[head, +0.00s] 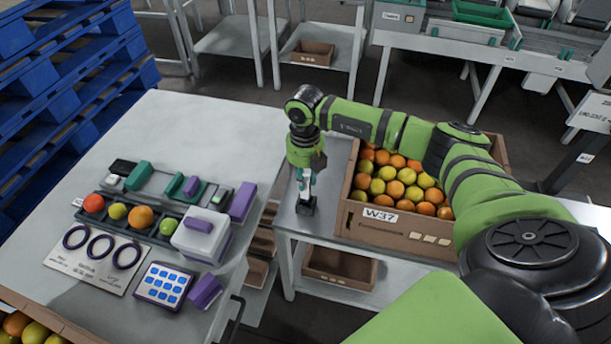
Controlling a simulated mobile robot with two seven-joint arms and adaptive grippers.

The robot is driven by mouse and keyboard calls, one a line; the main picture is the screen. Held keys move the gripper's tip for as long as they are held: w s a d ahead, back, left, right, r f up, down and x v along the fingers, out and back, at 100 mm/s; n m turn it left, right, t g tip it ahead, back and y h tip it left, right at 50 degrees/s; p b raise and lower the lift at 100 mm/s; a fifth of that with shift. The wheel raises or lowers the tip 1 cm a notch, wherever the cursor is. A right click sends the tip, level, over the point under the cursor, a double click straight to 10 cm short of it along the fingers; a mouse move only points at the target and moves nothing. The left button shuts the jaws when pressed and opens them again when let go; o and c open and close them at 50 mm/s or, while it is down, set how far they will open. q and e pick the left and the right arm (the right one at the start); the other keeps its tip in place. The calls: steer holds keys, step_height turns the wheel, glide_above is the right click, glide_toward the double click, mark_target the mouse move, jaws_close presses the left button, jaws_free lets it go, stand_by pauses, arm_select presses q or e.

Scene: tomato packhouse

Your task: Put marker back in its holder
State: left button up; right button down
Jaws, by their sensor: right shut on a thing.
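My right gripper (306,166) reaches down from above at the left end of the side table. It is shut on the marker (305,181), a thin light-coloured stick with its lower part showing below the fingers. The marker looks upright. The small black holder (306,207) stands on the table directly under it. The marker's lower end meets or overlaps the holder in this view; I cannot tell whether it is inside. The fingers hide the marker's top. My left gripper is not in view.
A cardboard crate (388,229) of tomatoes, labelled W37, stands right of the holder, below my right arm. The left table (160,110) carries a fruit tray, a ring-gauge card (72,268), a blue-button pad (164,286) and purple items. A gap separates the tables.

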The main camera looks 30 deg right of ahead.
steer(key=shift+f+b, duration=1.2)
steer(key=shift+f, duration=0.5)
steer(key=c, duration=1)
jaws_free()
steer(key=shift+c, duration=1.4)
steer(key=shift+r, duration=0.25)
step_height(320, 180, up, 7)
steer(key=p, duration=0.5)
steer(key=shift+f+p, duration=0.1)
steer(key=shift+p, duration=0.2)
